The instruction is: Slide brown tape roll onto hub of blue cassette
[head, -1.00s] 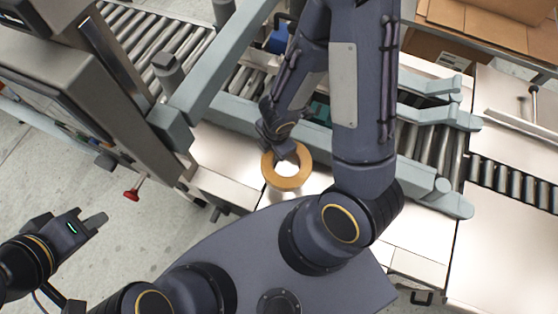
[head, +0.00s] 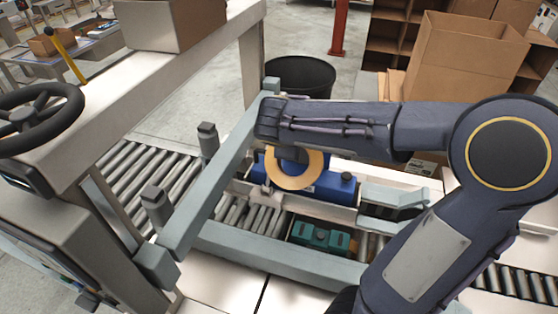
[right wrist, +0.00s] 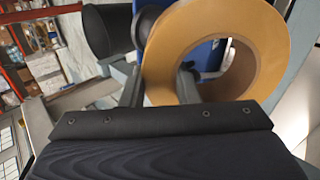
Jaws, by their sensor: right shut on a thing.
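The brown tape roll (head: 290,184) is a wide ring held up on edge in front of the blue cassette (head: 335,191), a blue box by the conveyor. My right gripper (head: 285,153) is shut on the roll's wall. In the right wrist view, the jaws (right wrist: 160,84) straddle the roll (right wrist: 163,62), one finger inside the ring and one outside. Blue of the cassette (right wrist: 206,55) shows through the ring's hole. The hub cannot be made out clearly, and I cannot tell whether roll and cassette touch. My left gripper is out of view.
A teal block (head: 320,237) sits on the rollers in front of the cassette. A grey-green rail (head: 215,185) slants past on the left. A black bin (head: 303,76) stands behind, and cardboard boxes (head: 468,58) are at the back right.

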